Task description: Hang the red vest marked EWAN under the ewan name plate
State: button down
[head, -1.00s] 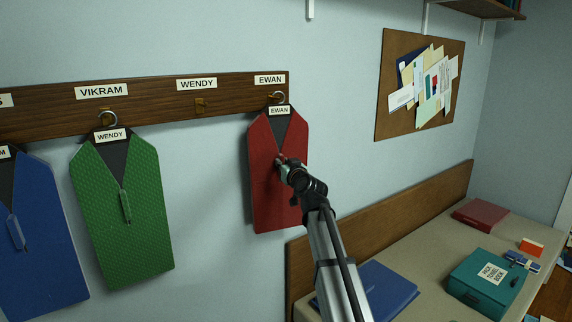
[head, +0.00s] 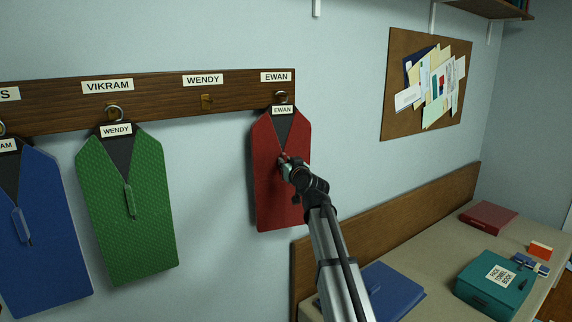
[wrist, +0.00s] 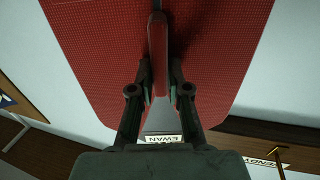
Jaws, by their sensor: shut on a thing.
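The red vest (head: 270,200) carries a white EWAN tag and is at the right end of the wooden rail, below the EWAN name plate (head: 276,77). Its hook top is at the peg (head: 281,97) there; I cannot tell if the ring is seated on it. My gripper (head: 286,161) is at the vest's front. In the wrist view my gripper (wrist: 159,85) is shut on a red upright tab at the middle of the vest (wrist: 95,50). The EWAN tag shows upside down between the fingers.
The green vest (head: 150,215) tagged WENDY hangs under the VIKRAM plate (head: 108,86). A blue vest (head: 45,240) hangs further left. The peg (head: 207,101) under the WENDY plate (head: 203,80) is empty. A desk (head: 440,245) with books stands at lower right.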

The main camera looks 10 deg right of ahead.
jog(key=c, duration=1.1)
grip_release()
